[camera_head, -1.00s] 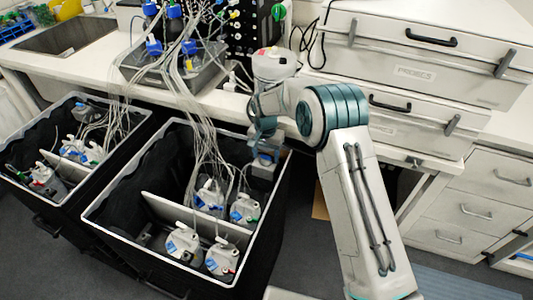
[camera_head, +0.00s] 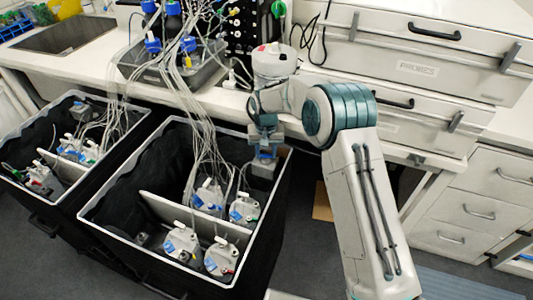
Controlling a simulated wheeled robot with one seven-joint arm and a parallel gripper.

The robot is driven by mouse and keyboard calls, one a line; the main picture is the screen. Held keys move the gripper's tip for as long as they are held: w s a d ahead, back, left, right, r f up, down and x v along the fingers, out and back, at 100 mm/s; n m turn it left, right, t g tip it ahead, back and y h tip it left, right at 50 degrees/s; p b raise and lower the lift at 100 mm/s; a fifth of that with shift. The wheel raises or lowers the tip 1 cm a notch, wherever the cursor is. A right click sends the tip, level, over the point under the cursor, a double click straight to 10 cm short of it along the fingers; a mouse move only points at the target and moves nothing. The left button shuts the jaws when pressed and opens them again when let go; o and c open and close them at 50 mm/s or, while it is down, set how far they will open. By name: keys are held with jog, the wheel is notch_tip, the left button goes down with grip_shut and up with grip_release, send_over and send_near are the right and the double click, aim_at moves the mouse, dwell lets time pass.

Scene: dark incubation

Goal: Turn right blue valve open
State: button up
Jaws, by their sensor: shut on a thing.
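My gripper (camera_head: 262,169) points down inside the back right corner of the right-hand black bin (camera_head: 97,233). It is small and dark here. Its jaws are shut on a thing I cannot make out. Below and left of it stands a clear bottle (camera_head: 244,209) with a white cap and a blue valve (camera_head: 236,215). Left of that, another bottle (camera_head: 209,195) has a blue valve (camera_head: 208,182). Two more bottles stand at the front of the bin, with blue valves (camera_head: 185,257) (camera_head: 210,265). Whether the gripper touches any valve is not clear.
A white divider (camera_head: 165,207) crosses the right-hand bin. The left bin (camera_head: 48,205) holds more bottles. Drawer units (camera_head: 420,70) stand at the right, behind my arm.

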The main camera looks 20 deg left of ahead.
aim_at(265, 155)
jog(key=o, duration=1)
jog(key=shift+r, duration=0.15)
jog(key=shift+a+r+p, duration=0.1)
jog(key=shift+r+p, duration=2.05)
jog(key=shift+r, duration=1.7)
